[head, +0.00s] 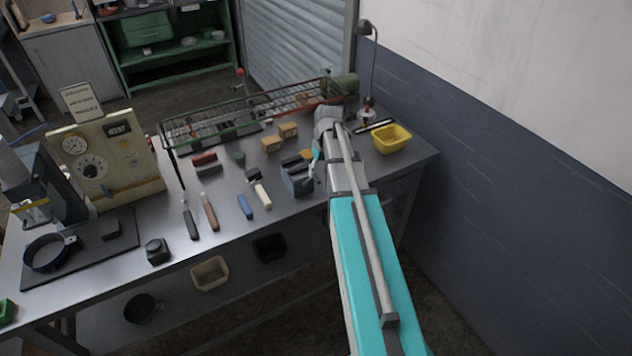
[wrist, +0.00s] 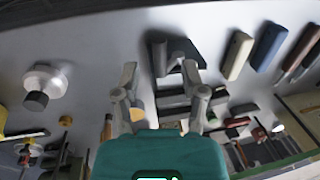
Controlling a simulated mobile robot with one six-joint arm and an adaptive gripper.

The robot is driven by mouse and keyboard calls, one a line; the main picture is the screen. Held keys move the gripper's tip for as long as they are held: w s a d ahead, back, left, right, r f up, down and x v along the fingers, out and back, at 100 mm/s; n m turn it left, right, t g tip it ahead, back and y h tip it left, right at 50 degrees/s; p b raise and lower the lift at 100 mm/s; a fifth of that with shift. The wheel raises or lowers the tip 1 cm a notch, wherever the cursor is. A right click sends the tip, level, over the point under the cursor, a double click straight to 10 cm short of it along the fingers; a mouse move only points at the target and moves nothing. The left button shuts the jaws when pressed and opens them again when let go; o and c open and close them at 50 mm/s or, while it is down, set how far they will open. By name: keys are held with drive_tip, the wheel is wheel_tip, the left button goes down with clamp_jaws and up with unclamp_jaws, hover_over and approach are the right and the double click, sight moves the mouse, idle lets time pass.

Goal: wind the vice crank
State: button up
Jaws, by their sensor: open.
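The vice (head: 297,181) is a small dark grey block with jaws on the bench, left of my arm's end. It also shows in the wrist view (wrist: 172,52), beyond and partly between my fingers. I cannot make out its crank for certain; my gripper and arm hide part of that side. My gripper (wrist: 161,80) has its two grey fingers spread apart, with nothing clearly held between them. In the head view my gripper (head: 313,164) is small and close beside the vice's right side; I cannot tell whether it touches.
A white block (head: 262,196), a blue block (head: 245,207) and brown-handled tools (head: 210,212) lie left of the vice. Wooden blocks (head: 271,145) and a wire rack (head: 215,125) stand behind. A yellow bin (head: 391,139) is at right. The bench's front right is hidden by my arm.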

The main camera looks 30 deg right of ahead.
drive_tip(key=shift+a+f+b, duration=0.15)
drive_tip(key=shift+f+b, duration=0.65)
drive_tip(key=shift+f, duration=0.3)
